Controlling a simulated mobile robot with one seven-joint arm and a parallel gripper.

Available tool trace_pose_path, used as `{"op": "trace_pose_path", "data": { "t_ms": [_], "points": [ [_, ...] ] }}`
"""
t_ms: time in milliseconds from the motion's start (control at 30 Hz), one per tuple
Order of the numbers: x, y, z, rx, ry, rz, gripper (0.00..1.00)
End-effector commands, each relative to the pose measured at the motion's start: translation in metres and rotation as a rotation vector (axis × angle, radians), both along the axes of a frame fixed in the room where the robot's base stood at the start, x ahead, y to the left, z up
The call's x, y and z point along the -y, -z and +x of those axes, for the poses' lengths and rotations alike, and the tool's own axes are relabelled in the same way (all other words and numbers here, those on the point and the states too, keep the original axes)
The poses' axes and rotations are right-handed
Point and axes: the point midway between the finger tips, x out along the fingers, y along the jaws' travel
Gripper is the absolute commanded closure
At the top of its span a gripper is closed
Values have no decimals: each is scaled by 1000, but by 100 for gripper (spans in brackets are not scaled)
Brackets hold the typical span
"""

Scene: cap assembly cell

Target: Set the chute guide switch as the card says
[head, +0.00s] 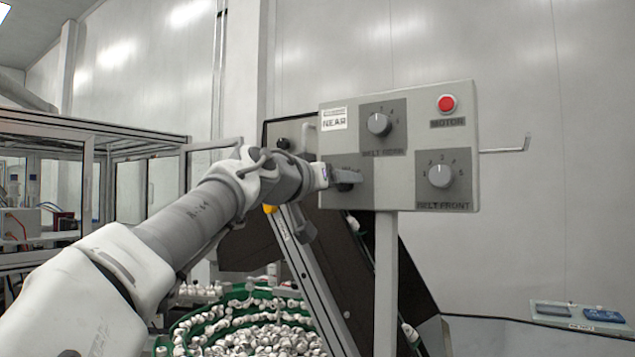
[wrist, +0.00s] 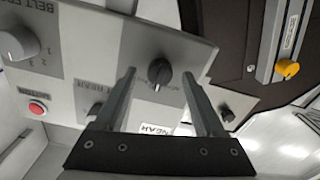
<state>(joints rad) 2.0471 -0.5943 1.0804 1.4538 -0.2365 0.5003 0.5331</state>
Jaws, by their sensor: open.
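The card (wrist: 157,129) on the panel reads NEAR; in the head view it is the white label (head: 334,118) at the panel's upper left. A dark rotary switch (wrist: 160,72) with a small pale mark sits on the panel. In the wrist view the mark points toward the card's side; the small lettering by the switch is unreadable. My gripper (wrist: 159,74) is open, one finger on each side of the switch in that view. Whether the fingers touch it I cannot tell. In the head view my gripper (head: 344,184) is at the panel's lower left and largely hides the switch.
The grey panel (head: 410,165) also carries a belt rear knob (head: 379,124), a belt front knob (head: 440,175) and a red motor button (head: 446,103). The dark inclined chute stands behind it. A green bowl (head: 180,332) of small white parts is below my arm.

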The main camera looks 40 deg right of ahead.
Motion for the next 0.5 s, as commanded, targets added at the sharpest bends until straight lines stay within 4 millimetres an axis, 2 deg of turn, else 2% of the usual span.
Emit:
{"op": "trace_pose_path", "data": {
  "t_ms": [100, 500],
  "points": [
    [0, 0, 0, 0, 0, 0, 28],
    [0, 0, 0, -1, 0, 1, 100]
  ]
}}
